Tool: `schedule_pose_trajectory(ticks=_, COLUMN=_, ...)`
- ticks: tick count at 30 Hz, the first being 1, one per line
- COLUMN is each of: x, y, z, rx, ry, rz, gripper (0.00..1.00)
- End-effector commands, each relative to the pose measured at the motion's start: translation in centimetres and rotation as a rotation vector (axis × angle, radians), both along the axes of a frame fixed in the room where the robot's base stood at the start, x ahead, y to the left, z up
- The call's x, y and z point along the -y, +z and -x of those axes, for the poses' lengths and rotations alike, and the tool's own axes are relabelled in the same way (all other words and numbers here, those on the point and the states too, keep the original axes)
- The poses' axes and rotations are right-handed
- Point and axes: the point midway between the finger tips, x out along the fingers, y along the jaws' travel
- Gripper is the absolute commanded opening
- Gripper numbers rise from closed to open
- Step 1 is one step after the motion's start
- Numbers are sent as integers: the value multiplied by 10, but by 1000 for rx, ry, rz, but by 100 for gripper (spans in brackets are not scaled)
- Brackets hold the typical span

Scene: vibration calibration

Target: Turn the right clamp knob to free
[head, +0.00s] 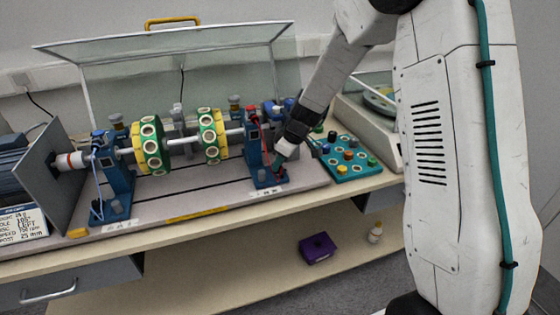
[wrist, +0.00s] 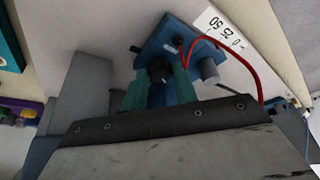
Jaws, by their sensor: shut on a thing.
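The right bearing stand (head: 256,150) is a blue upright on a blue foot at the right end of the shaft. My gripper (head: 279,164) reaches down to the right side of this foot in the head view. In the wrist view the blue foot (wrist: 180,45) carries a round black knob (wrist: 159,70). The green fingers of my gripper (wrist: 160,82) stand on either side of the black knob and are shut on it. A grey cylinder (wrist: 208,69) stands beside it on the foot. In the head view my gripper largely hides the black knob.
A red cable (wrist: 240,58) arcs close beside the fingers. A scale label (wrist: 222,29) lies by the foot. The shaft carries green-and-yellow discs (head: 150,145). A teal tray (head: 350,168) with coloured knobs sits to the right. A raised clear cover (head: 170,65) stands behind.

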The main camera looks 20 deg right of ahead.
Motion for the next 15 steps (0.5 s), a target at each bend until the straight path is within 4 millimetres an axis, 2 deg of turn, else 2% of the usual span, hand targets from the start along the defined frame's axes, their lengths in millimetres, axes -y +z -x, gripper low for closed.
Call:
schedule_pose_trajectory(ticks=11, x=0, y=0, z=0, rx=0, ry=4, rz=0, gripper=6)
schedule_pose_trajectory(ticks=12, x=0, y=0, z=0, rx=0, ry=4, rz=0, gripper=34)
schedule_pose_trajectory(ticks=14, x=0, y=0, z=0, rx=0, ry=4, rz=0, gripper=51)
schedule_pose_trajectory(ticks=15, x=0, y=0, z=0, rx=0, ry=4, rz=0, gripper=51)
